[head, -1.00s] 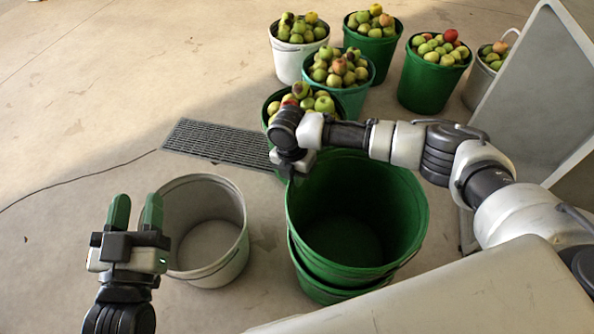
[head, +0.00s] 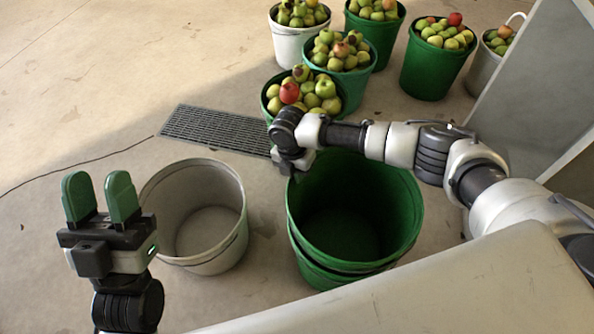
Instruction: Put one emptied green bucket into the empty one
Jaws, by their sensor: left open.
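Two green buckets are nested in a stack on the floor. The upper green bucket (head: 385,205) is empty inside, and the lower green bucket (head: 335,279) shows only as a band beneath it. My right gripper (head: 292,168) points down at the far left rim of the upper bucket. Its fingers are hidden, so I cannot tell whether they grip the rim. My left gripper (head: 101,190) is open and empty, with its green fingers raised, left of an empty white bucket (head: 208,215).
A green bucket full of apples (head: 345,100) stands just behind the stack. Several more full buckets (head: 430,75) stand further back. A floor grate (head: 215,130) lies behind the white bucket. A grey panel (head: 530,100) is at right. Open floor lies left.

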